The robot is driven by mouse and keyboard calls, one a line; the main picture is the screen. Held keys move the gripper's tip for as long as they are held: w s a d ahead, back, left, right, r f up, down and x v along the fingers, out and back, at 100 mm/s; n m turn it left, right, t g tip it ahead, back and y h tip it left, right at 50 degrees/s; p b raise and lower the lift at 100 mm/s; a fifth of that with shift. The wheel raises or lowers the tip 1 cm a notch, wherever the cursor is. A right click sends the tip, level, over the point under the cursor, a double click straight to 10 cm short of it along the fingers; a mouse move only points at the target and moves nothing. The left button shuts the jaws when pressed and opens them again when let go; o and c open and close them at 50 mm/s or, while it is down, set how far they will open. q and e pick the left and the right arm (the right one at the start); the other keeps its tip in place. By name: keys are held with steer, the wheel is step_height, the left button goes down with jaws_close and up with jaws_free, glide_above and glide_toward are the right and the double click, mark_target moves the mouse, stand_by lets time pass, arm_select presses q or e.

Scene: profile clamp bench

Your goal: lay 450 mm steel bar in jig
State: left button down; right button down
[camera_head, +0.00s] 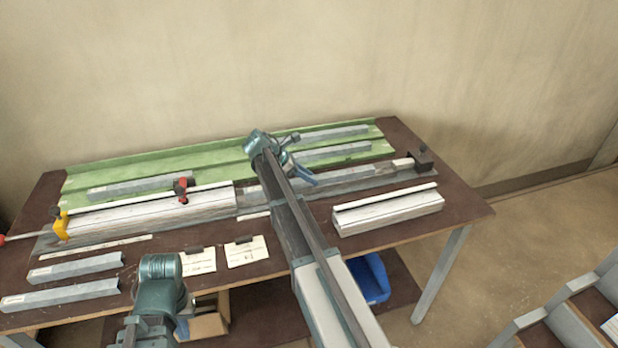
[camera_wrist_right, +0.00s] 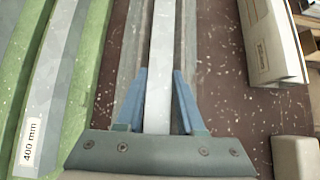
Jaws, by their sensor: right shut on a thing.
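My right gripper (camera_head: 302,176) is over the jig in the head view. In the right wrist view its blue fingers (camera_wrist_right: 161,100) are shut on a grey steel bar (camera_wrist_right: 161,60). The bar (camera_head: 340,174) lies lengthwise along the jig (camera_head: 385,178), between its rails (camera_wrist_right: 188,50); I cannot tell whether it rests on the bottom. The bar's length label is not readable. My left arm's teal end (camera_head: 160,275) is at the table's front edge; its fingers do not show.
A green rack (camera_head: 120,172) with several bars stands behind; one bar (camera_wrist_right: 45,100) is labelled 400 mm. A black end block (camera_head: 424,160) is at the jig's right. A red clamp (camera_head: 182,190) and a yellow clamp (camera_head: 62,225) are at left. A white profile (camera_head: 388,212) lies in front.

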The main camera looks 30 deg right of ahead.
steer(key=shift+f, duration=0.15)
steer(key=c, duration=0.5)
jaws_free()
steer(key=shift+a, duration=0.1)
steer(key=shift+r+p, duration=0.45)
steer(key=p+v, duration=0.7)
steer(key=v, duration=0.3)
steer(key=shift+r, duration=0.3)
steer(key=shift+w+a+r+p, duration=0.15)
steer(key=shift+a+r+p, duration=0.2)
steer(key=shift+a+p, duration=0.25)
